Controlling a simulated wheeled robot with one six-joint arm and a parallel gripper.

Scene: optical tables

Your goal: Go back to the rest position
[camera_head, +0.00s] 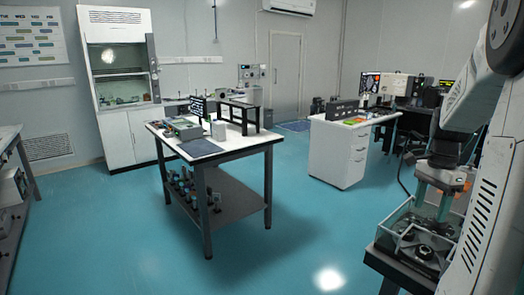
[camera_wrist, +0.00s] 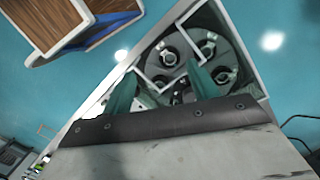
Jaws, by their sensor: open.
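My gripper (camera_head: 431,206) is at the right of the head view, pointing down, with its two teal fingers apart. It is over a clear-walled box (camera_head: 383,238) that holds several dark round parts (camera_head: 424,251). In the wrist view, the fingers of my gripper (camera_wrist: 163,88) are apart with nothing held between them. The dark round parts (camera_wrist: 168,57) show beyond the fingertips, inside the box's pale walls. I cannot tell the exact height of the fingertips over the parts.
A white-topped table (camera_head: 235,146) with instruments stands mid-room, its lower shelf (camera_head: 235,205) holding several dark mounts. A white drawer desk (camera_head: 335,155) is to the right, a fume hood (camera_head: 120,75) at the back left, and a shelf unit (camera_head: 8,150) at the left edge. Blue floor (camera_head: 130,230) is clear in front.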

